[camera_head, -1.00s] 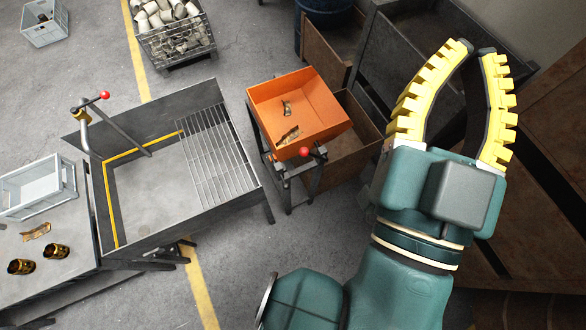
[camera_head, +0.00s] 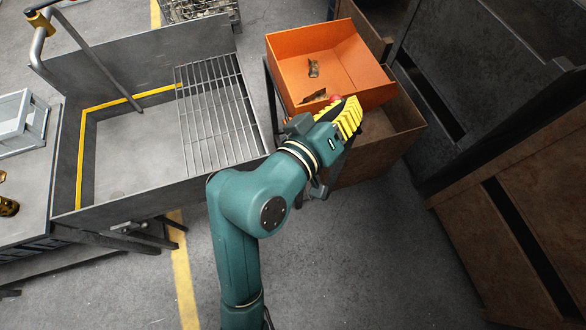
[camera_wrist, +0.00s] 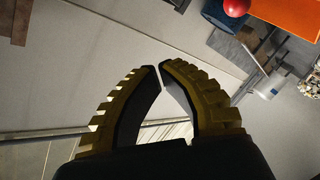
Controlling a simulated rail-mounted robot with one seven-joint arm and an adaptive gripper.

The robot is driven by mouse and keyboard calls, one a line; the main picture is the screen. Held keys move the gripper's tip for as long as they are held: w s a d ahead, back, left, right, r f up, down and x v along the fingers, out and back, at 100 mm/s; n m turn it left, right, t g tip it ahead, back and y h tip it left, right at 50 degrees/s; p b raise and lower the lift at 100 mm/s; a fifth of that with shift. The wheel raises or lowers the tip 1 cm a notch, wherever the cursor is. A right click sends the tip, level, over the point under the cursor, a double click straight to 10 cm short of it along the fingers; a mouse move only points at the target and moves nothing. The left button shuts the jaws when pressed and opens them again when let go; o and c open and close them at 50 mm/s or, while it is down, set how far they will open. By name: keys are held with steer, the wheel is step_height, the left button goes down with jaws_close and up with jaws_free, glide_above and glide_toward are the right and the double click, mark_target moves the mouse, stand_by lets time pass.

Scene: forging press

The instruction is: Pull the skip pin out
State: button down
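The orange skip (camera_head: 358,62) stands on a dark frame at upper centre in the head view, with small metal pieces inside. A red ball knob (camera_head: 336,99), which looks like the pin's head, shows partly behind my gripper (camera_head: 354,108) at the skip's front edge. In the wrist view the red knob (camera_wrist: 236,7) is at the top edge, right of my gripper (camera_wrist: 161,66) and clear of its fingers, beside the orange skip (camera_wrist: 290,15). The yellow fingertips nearly meet, with nothing seen between them. The pin's shaft is not clearly visible.
A grey table with a grating (camera_head: 212,115) stands left of the skip, with a bent-pipe lever (camera_head: 95,55) on it. A rusty brown bin (camera_head: 385,145) is beneath and right of the skip. Large dark panels (camera_head: 520,220) fill the right. Front floor is open.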

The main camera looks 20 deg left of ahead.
steer(key=s+a+f+n+b, duration=0.25)
steer(key=a+f+b, duration=0.35)
steer(key=f, duration=0.5)
steer(key=s+a+f+n+h+b, duration=0.1)
steer(key=a+f+n+b, duration=0.3)
steer(key=f+b, duration=0.55)
steer(key=s+a+f+n+b, duration=0.2)
steer(key=a+f+n+b, duration=0.25)
steer(key=f, duration=0.85)
steer(key=r+b+x, duration=0.1)
steer(key=b+x, duration=0.2)
steer(key=x, duration=0.7)
steer(key=shift+w+a+f+m+t+b, duration=0.2)
steer(key=shift+w+m+t+b, duration=0.1)
steer(key=shift+w+m+b, duration=0.1)
